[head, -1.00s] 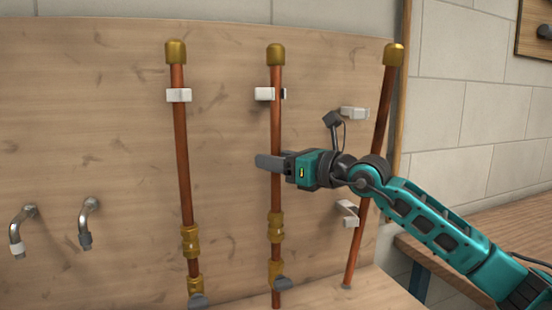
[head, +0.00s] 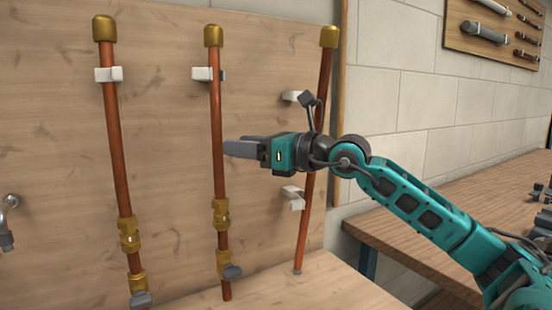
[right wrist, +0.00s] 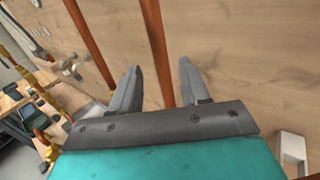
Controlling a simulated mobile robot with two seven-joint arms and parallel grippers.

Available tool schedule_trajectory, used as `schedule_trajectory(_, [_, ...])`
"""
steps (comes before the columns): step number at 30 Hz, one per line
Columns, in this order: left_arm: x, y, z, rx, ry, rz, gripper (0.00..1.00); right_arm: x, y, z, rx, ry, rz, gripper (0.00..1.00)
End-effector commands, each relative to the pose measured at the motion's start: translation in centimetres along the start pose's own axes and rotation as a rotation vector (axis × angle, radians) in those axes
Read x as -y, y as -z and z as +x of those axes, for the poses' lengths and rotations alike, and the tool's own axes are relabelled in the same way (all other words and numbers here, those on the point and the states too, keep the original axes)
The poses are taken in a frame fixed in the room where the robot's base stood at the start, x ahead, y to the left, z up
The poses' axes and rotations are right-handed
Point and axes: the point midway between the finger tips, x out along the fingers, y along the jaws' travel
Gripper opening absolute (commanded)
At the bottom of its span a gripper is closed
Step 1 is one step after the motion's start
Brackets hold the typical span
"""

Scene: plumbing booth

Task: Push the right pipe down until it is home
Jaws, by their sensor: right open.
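Three copper pipes with brass caps stand at the wooden board. The rightmost pipe (head: 323,85) leans, its top to the right, and its foot is on the ledge. It looks out of line with its clips, and my right arm hides part of it. The middle pipe (head: 216,120) stands nearly upright. My right gripper (head: 232,148) is open, with its fingertips at the right edge of the middle pipe in the head view. In the right wrist view a copper pipe (right wrist: 155,35) shows in the gap between the open fingers; contact cannot be told. My left gripper is out of view.
White clips (head: 291,192) are fixed to the board (head: 60,150). The left pipe (head: 115,150) has brass fittings and a grey handle low down. A wooden bench (head: 430,220) is at the right. A tool panel (head: 495,30) hangs on the wall.

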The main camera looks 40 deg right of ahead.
Motion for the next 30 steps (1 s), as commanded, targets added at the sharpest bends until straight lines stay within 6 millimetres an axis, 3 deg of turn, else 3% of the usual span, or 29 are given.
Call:
schedule_trajectory(15, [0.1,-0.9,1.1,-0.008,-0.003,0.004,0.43,0.0,0.1,-5.4,0.0,0.0,0.001,0.46])
schedule_trajectory(30, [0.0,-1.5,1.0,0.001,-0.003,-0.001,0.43,0.0,0.1,-6.3,-0.002,0.0,-0.002,0.46])
